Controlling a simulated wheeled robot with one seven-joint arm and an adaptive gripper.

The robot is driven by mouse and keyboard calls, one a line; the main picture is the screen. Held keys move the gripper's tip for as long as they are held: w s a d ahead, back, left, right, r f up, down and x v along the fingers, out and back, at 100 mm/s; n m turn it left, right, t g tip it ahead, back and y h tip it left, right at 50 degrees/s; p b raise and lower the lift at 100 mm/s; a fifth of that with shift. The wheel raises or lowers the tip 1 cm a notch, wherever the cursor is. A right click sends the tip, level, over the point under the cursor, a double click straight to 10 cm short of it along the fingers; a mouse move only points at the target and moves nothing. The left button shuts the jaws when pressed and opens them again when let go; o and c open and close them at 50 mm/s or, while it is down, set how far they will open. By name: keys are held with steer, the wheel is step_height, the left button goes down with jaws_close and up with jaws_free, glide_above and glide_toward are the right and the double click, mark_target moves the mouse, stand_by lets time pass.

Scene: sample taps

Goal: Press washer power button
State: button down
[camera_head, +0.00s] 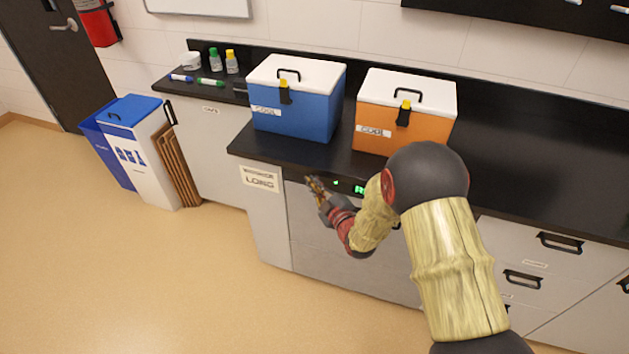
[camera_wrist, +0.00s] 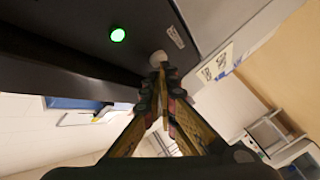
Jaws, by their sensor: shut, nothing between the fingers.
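The washer (camera_head: 325,240) is a silver-fronted appliance under the black counter. Its dark control strip has a small green light (camera_head: 336,183) and a green display (camera_head: 359,189). In the wrist view the dark panel (camera_wrist: 65,30) fills the upper left, with the lit green light (camera_wrist: 117,35) on it. A pale round button (camera_wrist: 157,58) lies just beyond my fingertips, beside a small white label (camera_wrist: 175,36). My gripper (camera_head: 314,184) is shut and empty at the left end of the strip. It also shows in the wrist view (camera_wrist: 162,70). I cannot tell whether the fingertips touch the button.
A blue cooler (camera_head: 290,105) and an orange cooler (camera_head: 385,138) stand on the counter (camera_head: 510,165) above the washer. Bottles and markers lie farther left. Drawers with black handles (camera_head: 524,280) are at right, bins (camera_head: 145,150) at left. The floor (camera_head: 150,275) in front is clear.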

steer(key=shift+s+a, duration=0.15)
steer(key=shift+s, duration=0.15)
steer(key=shift+s, duration=0.1)
steer(key=s, duration=0.1)
steer(key=s+a+b, duration=0.1)
steer(key=s, duration=0.1)
steer(key=s+a, duration=0.1)
steer(key=s, duration=0.1)
steer(key=shift+s, duration=0.25)
stand_by(0.6)
